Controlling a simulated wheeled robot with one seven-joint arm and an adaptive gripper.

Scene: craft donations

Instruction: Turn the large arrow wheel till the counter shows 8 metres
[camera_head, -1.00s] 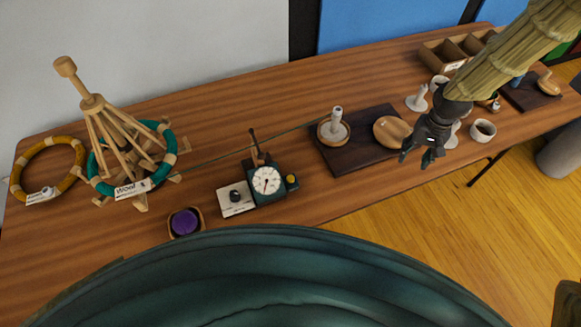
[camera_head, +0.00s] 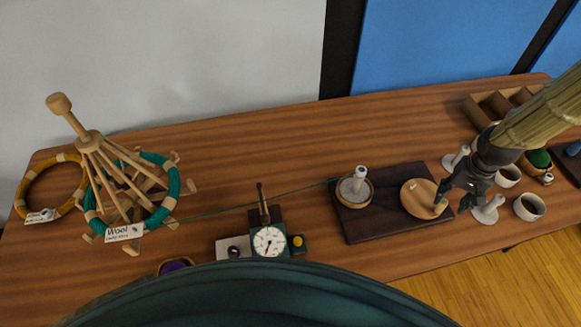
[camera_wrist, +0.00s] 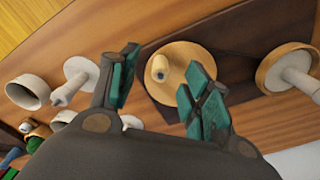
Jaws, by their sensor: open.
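The large wheel looks like a round wooden disc (camera_head: 419,194) on a dark board (camera_head: 385,228); it also shows in the wrist view (camera_wrist: 183,58) with an upright peg (camera_wrist: 159,68). I cannot make out an arrow on it. My gripper (camera_head: 440,205) is at the disc's right side in the head view. In the wrist view, my gripper (camera_wrist: 163,72) is open, with the peg between its fingers in the picture; contact is unclear. The counter (camera_head: 269,240) has a white round dial with a dark hand; its figures are too small to read.
A bobbin (camera_head: 355,188) stands left of the disc, with green yarn running past the counter to a teal skein (camera_head: 175,185) on a wooden winder (camera_head: 88,140). White spools and cups (camera_head: 529,207) stand close to the right of my gripper. The table behind the board is clear.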

